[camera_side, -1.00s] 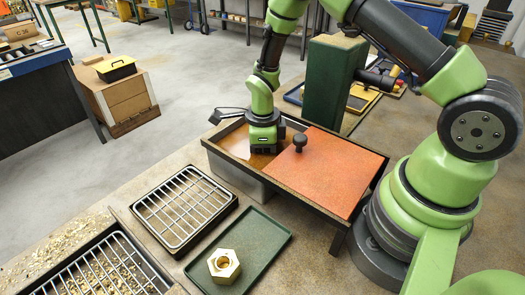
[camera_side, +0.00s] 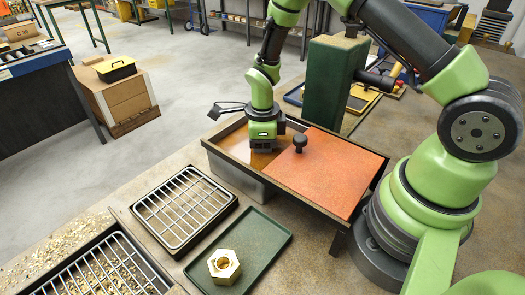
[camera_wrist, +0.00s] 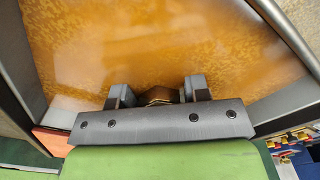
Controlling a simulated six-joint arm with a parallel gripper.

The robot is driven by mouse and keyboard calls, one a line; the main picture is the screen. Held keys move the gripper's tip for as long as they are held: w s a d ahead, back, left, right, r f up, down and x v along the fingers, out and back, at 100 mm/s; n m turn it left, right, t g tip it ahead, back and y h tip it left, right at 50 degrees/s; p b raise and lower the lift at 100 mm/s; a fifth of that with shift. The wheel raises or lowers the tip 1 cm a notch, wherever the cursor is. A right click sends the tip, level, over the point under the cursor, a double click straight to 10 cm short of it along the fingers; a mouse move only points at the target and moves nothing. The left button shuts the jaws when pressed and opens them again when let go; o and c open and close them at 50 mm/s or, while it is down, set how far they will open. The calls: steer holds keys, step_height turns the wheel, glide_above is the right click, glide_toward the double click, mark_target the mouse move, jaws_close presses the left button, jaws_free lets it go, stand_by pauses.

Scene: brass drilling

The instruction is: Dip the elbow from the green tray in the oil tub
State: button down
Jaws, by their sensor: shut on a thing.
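The oil tub (camera_side: 232,166) is a dark-rimmed box with amber oil (camera_wrist: 150,45) in its open left part. My gripper (camera_side: 263,149) points down over that open part, its fingertips low near the oil. In the wrist view its fingers (camera_wrist: 157,93) are shut on a small brass piece, the elbow (camera_wrist: 158,97), mostly hidden by the gripper body. I cannot tell how much of the elbow is in the oil. The green tray (camera_side: 262,227) lies in front of the tub and holds a brass hex fitting (camera_side: 224,266).
An orange-red lid (camera_side: 335,172) with a black knob (camera_side: 300,142) covers the tub's right part, close beside my gripper. A black-framed wire rack (camera_side: 184,209) stands left of the green tray. A chip-filled grated bin (camera_side: 98,270) is at front left. A green post (camera_side: 333,85) rises behind.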

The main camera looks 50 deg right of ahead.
steer(key=shift+r, duration=4.3)
steer(key=shift+r, duration=2)
